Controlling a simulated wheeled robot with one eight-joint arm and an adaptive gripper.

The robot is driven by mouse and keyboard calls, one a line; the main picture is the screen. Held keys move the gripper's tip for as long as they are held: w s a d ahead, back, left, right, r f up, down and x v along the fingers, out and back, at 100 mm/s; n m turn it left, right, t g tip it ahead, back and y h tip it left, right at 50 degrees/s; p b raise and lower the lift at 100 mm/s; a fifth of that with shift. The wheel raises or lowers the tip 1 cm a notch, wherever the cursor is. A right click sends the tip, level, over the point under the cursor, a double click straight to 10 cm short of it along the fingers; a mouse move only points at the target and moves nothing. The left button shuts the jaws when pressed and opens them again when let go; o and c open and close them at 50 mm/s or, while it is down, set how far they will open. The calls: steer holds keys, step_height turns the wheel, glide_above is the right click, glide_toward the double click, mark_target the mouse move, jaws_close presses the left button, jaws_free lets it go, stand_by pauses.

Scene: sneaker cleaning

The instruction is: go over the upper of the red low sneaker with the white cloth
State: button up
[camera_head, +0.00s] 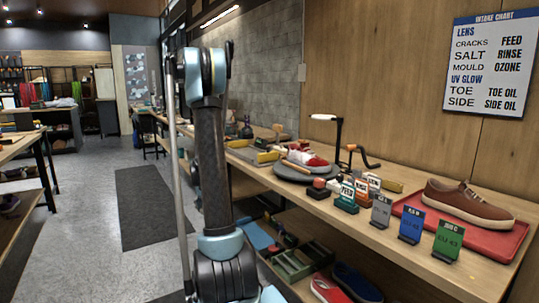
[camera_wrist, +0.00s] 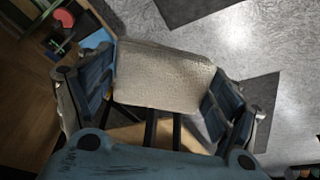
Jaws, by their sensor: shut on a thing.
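My gripper (camera_wrist: 160,92) is shut on the white cloth (camera_wrist: 168,70), which spans between the two dark blue fingers in the wrist view. The cloth hangs over the floor beside the bench, clear of any shoe. A red and white low sneaker (camera_head: 309,160) rests on a dark round stand on the bench in the head view, partly behind other items. Another red shoe (camera_head: 331,290) lies on the lower shelf. In the head view my arm rises at the left of the bench; my gripper and the cloth cannot be made out there.
A brown sneaker (camera_head: 467,199) sits on a red tray (camera_head: 492,238) at the right of the bench. Several coloured label cards, such as a green one (camera_head: 448,240), stand along the front edge. A crank-handled post (camera_head: 338,140) rises behind the stand. The floor (camera_head: 95,240) at left is open.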

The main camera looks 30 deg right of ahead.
mark_target(306, 160)
steer(key=s+d+r+m+h, duration=0.3)
steer(key=d+r+h, duration=0.1)
steer(key=d+r, duration=0.4)
steer(key=s+d+r+m+g+h, duration=0.1)
steer(key=s+d+r+m+h, duration=0.2)
steer(key=d+r, duration=0.6)
steer(key=s+d+r+m+g+h, duration=0.1)
steer(key=s+d+r+m+h, duration=0.3)
steer(key=d+r, duration=0.5)
steer(key=shift+s+d+r+h, duration=0.1)
steer(key=shift+s+d+h, duration=0.1)
steer(key=shift+d+h, duration=0.3)
steer(key=shift+s+d+r+h, duration=0.1)
steer(key=shift+s+d+h, duration=0.1)
steer(key=shift+d+h, duration=0.3)
steer(key=shift+x, duration=2.55)
steer(key=shift+w+d+f, duration=0.15)
steer(key=shift+d+f, duration=0.1)
steer(key=shift+d, duration=0.45)
steer(key=shift+s, duration=1.8)
steer(key=shift+s+d, duration=0.2)
steer(key=shift+s, duration=1.15)
steer(key=shift+s+d, duration=0.15)
steer(key=shift+s, duration=1.2)
steer(key=shift+s+d, duration=0.2)
steer(key=shift+s, duration=1.15)
